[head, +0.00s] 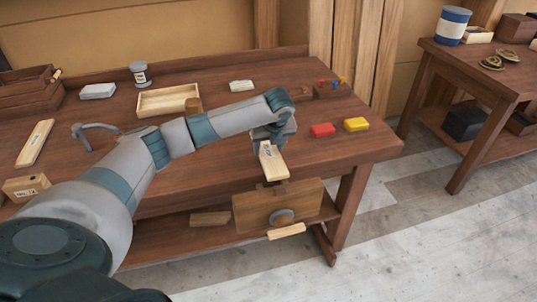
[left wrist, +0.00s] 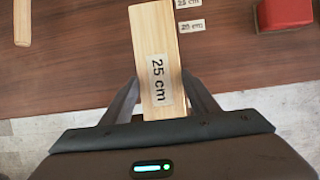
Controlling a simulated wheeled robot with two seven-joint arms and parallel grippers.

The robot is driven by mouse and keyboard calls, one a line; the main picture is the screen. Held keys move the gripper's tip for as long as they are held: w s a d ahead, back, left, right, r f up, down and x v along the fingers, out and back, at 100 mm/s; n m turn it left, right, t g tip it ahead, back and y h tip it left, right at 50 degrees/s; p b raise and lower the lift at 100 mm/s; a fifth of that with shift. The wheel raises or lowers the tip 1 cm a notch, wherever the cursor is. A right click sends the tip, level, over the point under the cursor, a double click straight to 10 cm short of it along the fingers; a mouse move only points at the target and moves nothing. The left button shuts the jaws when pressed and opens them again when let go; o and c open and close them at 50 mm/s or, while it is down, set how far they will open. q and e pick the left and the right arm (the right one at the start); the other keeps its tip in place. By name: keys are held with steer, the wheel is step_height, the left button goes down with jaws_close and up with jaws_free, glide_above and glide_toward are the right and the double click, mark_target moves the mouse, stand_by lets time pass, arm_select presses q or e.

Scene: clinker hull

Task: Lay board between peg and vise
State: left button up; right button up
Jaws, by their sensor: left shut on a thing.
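My left gripper (head: 272,138) is shut on a pale wooden board (head: 272,162) near the bench's front edge. In the left wrist view the board (left wrist: 156,60) sits between the two fingers, with a "25 cm" label facing up. Its near end reaches past the bench edge, close above the vise (head: 262,208) in the head view. I cannot tell whether it touches the bench or the vise. The vise has a wide wooden jaw, a round grey screw and a pale handle. I cannot pick out the peg for certain. My right gripper is not in view.
A red block (head: 323,130) and a yellow block (head: 357,124) lie right of my gripper. A shallow tray (head: 167,101), a grey holdfast (head: 90,133) and another pale board (head: 35,143) are to the left. A rack of small tools (head: 332,90) stands behind.

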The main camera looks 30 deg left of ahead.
mark_target(269, 153)
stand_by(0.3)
arm_select(q)
steer(key=shift+f, duration=0.2)
step_height(269, 153, down, 3)
steer(key=shift+r+p, duration=0.1)
steer(key=shift+p, duration=0.75)
steer(key=shift+f, duration=0.45)
steer(key=o, duration=1.1)
steer(key=shift+o, duration=0.2)
